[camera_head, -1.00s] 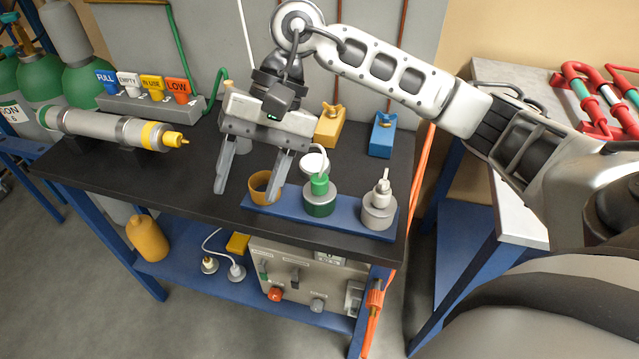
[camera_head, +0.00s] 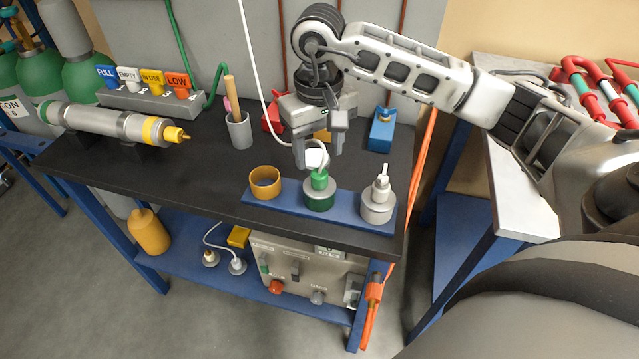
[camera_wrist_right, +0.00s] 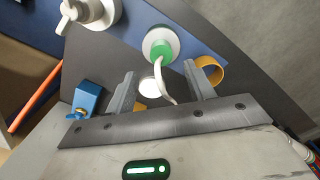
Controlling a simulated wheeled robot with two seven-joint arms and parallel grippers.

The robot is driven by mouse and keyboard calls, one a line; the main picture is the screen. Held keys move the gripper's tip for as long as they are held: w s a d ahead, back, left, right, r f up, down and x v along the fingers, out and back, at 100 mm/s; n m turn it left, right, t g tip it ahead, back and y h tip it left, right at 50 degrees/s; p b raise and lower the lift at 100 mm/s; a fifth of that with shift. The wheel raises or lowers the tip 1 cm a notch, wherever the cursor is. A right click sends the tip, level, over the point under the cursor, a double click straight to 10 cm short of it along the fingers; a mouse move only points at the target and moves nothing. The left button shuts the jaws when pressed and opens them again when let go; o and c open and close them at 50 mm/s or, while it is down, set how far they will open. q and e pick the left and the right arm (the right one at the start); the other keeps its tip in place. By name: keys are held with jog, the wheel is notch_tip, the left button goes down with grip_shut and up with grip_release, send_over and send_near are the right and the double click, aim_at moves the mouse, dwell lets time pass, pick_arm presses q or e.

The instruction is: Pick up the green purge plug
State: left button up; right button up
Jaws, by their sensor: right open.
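The green purge plug (camera_head: 320,179) stands upright in a round grey and green holder (camera_head: 319,201) in the middle of the blue tray (camera_head: 344,203). A white curved strip and a pale round tag hang by its top. In the right wrist view the plug (camera_wrist_right: 161,50) lies just beyond the fingertips, roughly in line with the gap between them. My right gripper (camera_head: 319,155) is open and empty, pointing down just above and behind the plug. In the wrist view its fingers (camera_wrist_right: 160,75) are apart, with the white strip and tag showing between them. My left gripper is not in view.
On the tray, an orange ring cup (camera_head: 265,182) stands left and a grey fitting with a white top (camera_head: 379,203) stands right. Behind are a blue block (camera_head: 382,133) and a grey cup (camera_head: 239,131). The bench (camera_head: 180,185) is clear at front left.

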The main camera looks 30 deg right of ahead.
aim_at(320, 173)
jog(key=f, duration=0.1)
jog(key=f+p, duration=0.1)
jog(key=f, duration=0.1)
jog(key=s+f, duration=0.1)
jog(key=shift+a+f, duration=0.15)
jog(key=shift+a, duration=0.1)
jog(key=shift+w+f, duration=0.1)
jog(key=shift+f, duration=0.4)
grip_shut()
